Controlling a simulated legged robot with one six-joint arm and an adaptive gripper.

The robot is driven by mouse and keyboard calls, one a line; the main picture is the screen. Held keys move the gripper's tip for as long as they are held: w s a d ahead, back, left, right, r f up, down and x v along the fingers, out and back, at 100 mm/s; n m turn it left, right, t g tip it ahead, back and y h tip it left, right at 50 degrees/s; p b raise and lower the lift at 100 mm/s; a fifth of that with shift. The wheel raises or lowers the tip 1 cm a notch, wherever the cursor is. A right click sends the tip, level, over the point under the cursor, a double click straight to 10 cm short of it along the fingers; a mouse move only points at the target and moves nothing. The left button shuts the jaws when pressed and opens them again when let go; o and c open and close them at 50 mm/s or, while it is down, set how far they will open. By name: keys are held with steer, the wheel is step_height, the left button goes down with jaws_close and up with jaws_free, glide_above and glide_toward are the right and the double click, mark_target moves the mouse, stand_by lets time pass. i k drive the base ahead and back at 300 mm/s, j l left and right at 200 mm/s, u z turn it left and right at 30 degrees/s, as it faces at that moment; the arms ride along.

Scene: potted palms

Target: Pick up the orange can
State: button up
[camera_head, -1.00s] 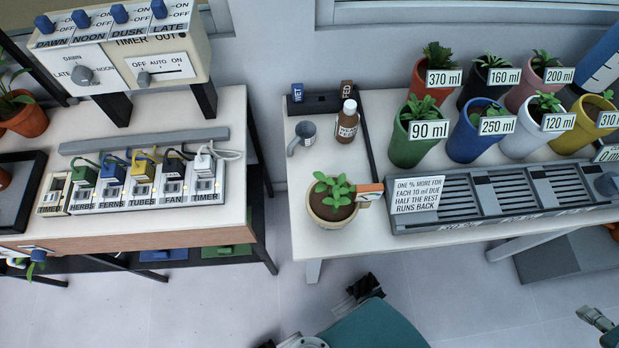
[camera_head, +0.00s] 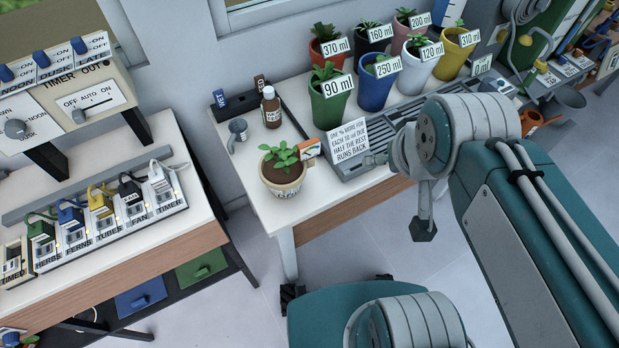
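An orange can (camera_head: 530,122), with a thin spout, stands at the far right, beyond the row of pots. Its lower part is not clear at this size. My gripper (camera_head: 398,195) hangs in front of the bench's right part, left of and nearer than the can. Its fingers are spread, one toward the sign and one pointing down, with nothing seen between them. The gripper is well apart from the can.
A grey bucket (camera_head: 563,103) is at the far right. A timer table (camera_head: 165,245) is left; floor between is clear.

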mark_target(531, 120)
steer(key=i+u, duration=0.1)
steer(key=u, duration=0.3)
steer(key=i+u, duration=0.15)
steer(key=u, duration=0.25)
steer(key=k+j+z, duration=0.1)
steer(key=z, duration=0.3)
steer(key=k+j+z, duration=0.1)
steer(key=z, duration=0.3)
steer(key=k+z, duration=0.1)
steer(key=z, duration=0.7)
steer(key=i+z, duration=0.15)
steer(key=z, duration=0.2)
steer(key=i+z, duration=0.1)
steer(key=z, duration=0.2)
steer(key=i+l+z, duration=0.15)
steer(key=i+l+u, duration=0.35)
steer(key=i+l, duration=0.25)
steer(key=i+l+u, duration=0.2)
steer(key=l, duration=0.3)
steer(key=i+l+u, duration=0.15)
steer(key=i+l, duration=0.2)
steer(key=i+l+u, duration=0.2)
steer(key=l, duration=0.35)
